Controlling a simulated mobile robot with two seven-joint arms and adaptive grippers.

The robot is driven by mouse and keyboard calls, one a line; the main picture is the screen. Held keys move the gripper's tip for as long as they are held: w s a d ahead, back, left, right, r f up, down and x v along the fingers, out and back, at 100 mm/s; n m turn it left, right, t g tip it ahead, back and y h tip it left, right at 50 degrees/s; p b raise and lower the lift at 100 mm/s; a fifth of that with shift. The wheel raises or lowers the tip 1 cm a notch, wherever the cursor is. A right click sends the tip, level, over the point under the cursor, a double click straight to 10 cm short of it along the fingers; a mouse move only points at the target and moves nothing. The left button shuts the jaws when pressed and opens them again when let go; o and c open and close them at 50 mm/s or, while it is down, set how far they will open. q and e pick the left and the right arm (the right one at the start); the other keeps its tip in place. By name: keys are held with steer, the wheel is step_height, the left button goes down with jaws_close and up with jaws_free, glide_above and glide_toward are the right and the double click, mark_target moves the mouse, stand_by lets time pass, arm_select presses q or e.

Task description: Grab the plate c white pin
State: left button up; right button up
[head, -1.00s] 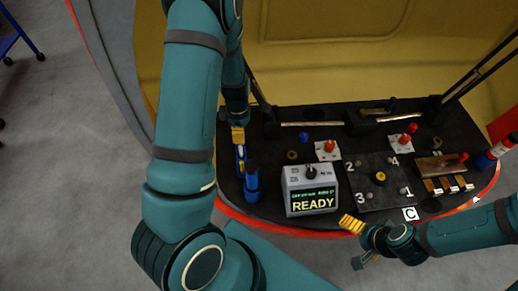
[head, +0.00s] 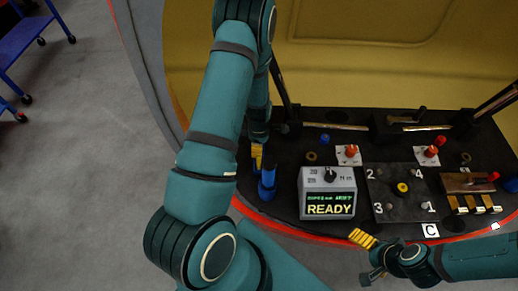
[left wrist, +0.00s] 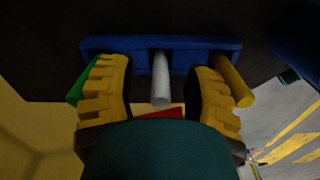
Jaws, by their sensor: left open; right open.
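In the left wrist view a white pin (left wrist: 161,82) stands out from a blue holder (left wrist: 143,60), between a green pin (left wrist: 80,88) and a yellow pin (left wrist: 233,84). My left gripper (left wrist: 160,76) is open, its yellow-padded fingers on either side of the white pin, with gaps to it. In the head view my left gripper (head: 257,156) is at the left end of the black table, and its arm hides most of the holder. The dark plate (head: 384,186) numbered 1 to 4 has a C label (head: 430,230) in front. My right gripper (head: 362,239) is open and empty at the table's front edge.
A grey box (head: 340,180) reading READY stands right of a blue cylinder (head: 267,186). Red-knobbed parts (head: 350,151) sit behind the plate. A brown block with brass pieces (head: 472,204) is at the right. A yellow wall rises behind the table.

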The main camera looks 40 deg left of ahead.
arm_select(q)
steer(key=shift+f, duration=0.75)
steer(key=shift+o, duration=0.2)
jaws_close()
steer(key=shift+r, duration=0.1)
